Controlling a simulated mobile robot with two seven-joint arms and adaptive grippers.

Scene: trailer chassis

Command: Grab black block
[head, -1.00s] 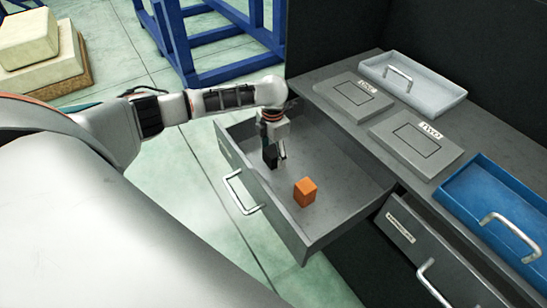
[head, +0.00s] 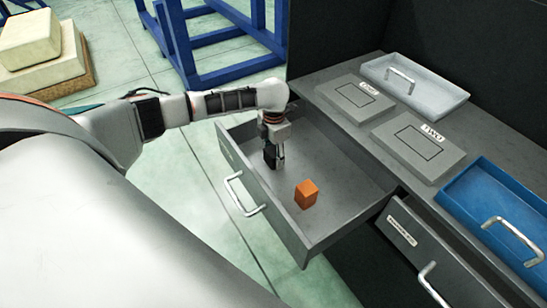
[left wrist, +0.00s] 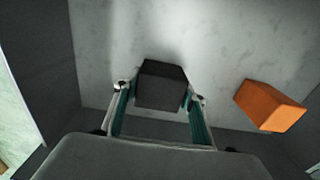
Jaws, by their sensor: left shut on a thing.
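The black block (left wrist: 163,84) is in the left wrist view, between the two fingers of my left gripper (left wrist: 160,100). In the head view, my left gripper (head: 273,158) reaches down into the open grey drawer (head: 345,175), and the black block shows only as a dark shape at its fingers. My left gripper is shut on the black block. The block is at or close to the drawer floor; I cannot tell if it touches. My right gripper is not in view.
An orange block (head: 306,194) stands in the same drawer, to the right of my gripper. The drawer walls surround both. On the counter are two labelled grey plates, a pale tray (head: 415,85) and a blue tray (head: 495,205).

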